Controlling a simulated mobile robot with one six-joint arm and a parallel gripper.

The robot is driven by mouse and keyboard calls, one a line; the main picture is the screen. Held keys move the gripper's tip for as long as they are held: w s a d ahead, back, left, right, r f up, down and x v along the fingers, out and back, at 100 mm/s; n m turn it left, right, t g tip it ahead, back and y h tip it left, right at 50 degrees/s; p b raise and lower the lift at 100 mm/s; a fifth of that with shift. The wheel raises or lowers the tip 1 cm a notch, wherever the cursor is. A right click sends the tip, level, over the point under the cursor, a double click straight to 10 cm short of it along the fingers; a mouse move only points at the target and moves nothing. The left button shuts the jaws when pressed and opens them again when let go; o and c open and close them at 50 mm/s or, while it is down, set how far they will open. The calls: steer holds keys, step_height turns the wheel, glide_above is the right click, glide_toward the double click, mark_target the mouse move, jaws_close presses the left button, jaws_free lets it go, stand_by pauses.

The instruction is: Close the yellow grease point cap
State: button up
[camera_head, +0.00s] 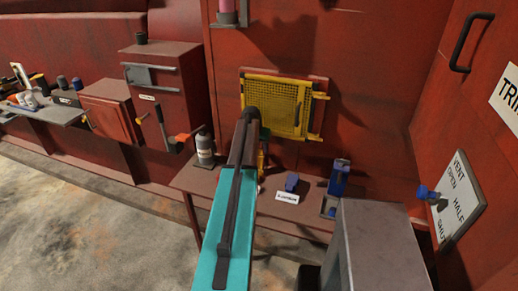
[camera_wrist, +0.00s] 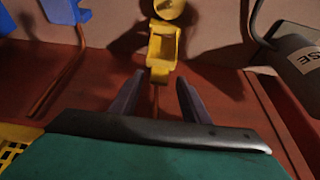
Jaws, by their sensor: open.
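The yellow grease point (camera_wrist: 162,48) stands ahead of my gripper in the wrist view, on a thin stem. Its round yellow cap (camera_wrist: 171,9) is at the top edge, partly cut off, and looks swung up away from the body. My gripper (camera_wrist: 160,78) is open, with its two dark fingers pointing at the grease point. Nothing is between the fingers except part of the stem in line of sight; I cannot tell the depth. In the head view only a sliver of the yellow grease point (camera_head: 262,161) shows beside my arm, which hides the rest and the gripper's fingers.
A grey bottle (camera_head: 205,151) stands on the red bench (camera_head: 190,178); its labelled side shows at right in the wrist view (camera_wrist: 300,58). A yellow mesh panel (camera_head: 272,97) is on the wall above. Blue fittings (camera_head: 292,182) (camera_head: 338,183) stand to the right.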

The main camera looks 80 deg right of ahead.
steer(key=shift+d+f, duration=0.1)
steer(key=shift+f, duration=0.15)
jaws_close()
steer(key=shift+s+a, duration=0.15)
steer(key=shift+a, duration=0.45)
steer(key=shift+d, duration=0.35)
steer(key=shift+w+b, duration=0.2)
steer(key=shift+b, duration=0.35)
